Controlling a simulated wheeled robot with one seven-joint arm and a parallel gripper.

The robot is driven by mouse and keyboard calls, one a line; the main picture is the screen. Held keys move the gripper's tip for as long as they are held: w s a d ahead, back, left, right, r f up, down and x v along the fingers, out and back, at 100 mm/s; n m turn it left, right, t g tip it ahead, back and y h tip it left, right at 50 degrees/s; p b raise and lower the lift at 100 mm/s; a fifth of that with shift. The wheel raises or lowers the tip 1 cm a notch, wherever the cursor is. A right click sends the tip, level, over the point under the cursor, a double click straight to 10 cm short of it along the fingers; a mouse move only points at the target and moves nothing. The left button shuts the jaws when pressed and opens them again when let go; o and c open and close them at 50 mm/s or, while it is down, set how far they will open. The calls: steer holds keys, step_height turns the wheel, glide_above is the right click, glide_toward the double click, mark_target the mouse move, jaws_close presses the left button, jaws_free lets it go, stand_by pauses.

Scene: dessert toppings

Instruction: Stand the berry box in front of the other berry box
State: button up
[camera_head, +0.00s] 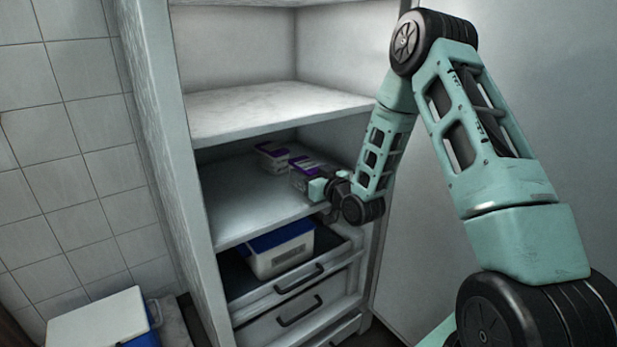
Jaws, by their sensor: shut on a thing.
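Two small clear berry boxes with purple labels are on the middle shelf (232,212) of the cabinet. One berry box (270,153) stands farther back and to the left. The other berry box (302,168) is nearer, in front and to the right of it, at my gripper (312,187). My gripper is shut on this nearer box, and its wrist comes in from the right at the shelf's front. The fingers are small in view and partly hide the box. I cannot tell whether the held box touches the shelf.
A shelf above (260,108) is empty. Below, an open drawer (290,290) holds a white box with a blue lid (283,252). A white lid with a blue container (105,322) is at lower left. The middle shelf's left and front are clear.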

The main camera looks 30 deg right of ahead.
steer(key=shift+f, duration=0.25)
steer(key=o, duration=0.8)
steer(key=shift+f, duration=0.1)
steer(key=shift+c, duration=0.2)
steer(key=o, duration=0.4)
